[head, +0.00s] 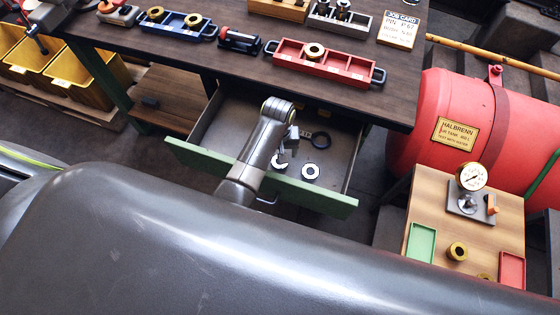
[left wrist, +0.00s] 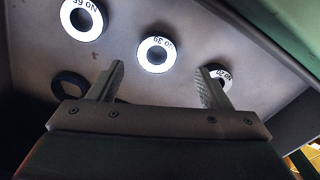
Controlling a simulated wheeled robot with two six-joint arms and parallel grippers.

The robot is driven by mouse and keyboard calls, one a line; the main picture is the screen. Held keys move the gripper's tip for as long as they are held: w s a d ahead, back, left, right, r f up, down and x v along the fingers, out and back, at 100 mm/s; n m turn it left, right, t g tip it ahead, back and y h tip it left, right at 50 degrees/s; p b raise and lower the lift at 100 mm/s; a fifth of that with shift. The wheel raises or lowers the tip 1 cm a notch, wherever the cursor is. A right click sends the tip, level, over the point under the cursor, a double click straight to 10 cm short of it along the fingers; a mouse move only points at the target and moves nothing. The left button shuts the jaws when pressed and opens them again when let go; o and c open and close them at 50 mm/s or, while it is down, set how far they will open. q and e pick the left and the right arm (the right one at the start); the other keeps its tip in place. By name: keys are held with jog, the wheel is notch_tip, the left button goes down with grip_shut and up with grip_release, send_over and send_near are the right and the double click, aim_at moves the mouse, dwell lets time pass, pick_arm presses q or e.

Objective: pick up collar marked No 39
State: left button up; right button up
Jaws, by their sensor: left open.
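The collar marked No 39 (left wrist: 157,54) is a pale ring with a dark hole. It lies flat on the drawer floor, its lettering upside down in the left wrist view. My left gripper (left wrist: 162,72) is open and empty, with the collar ahead of and between its fingertips in the picture. Another pale numbered collar (left wrist: 83,18) lies to the left; a third (left wrist: 222,75) is partly hidden behind the right finger. In the head view my left gripper (head: 292,137) is over the open drawer. Pale collars (head: 310,171) show there, but their numbers are unreadable. My right gripper is in neither view.
The drawer's green front (head: 325,199) and side walls surround the collars. A dark ring (head: 320,140) lies farther back in the drawer. The workbench (head: 240,65) above carries a red tray (head: 325,66) and a blue tray (head: 172,24).

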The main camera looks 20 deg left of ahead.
pick_arm(q)
jog(key=shift+w+d+f, duration=0.1)
jog(key=shift+f, duration=1.2)
jog(key=shift+w+d+f, duration=0.1)
jog(key=shift+f, duration=1.2)
jog(key=shift+c, duration=0.3)
jog(key=c, duration=1.2)
jog(key=shift+o, duration=0.2)
jog(key=shift+r, duration=0.15)
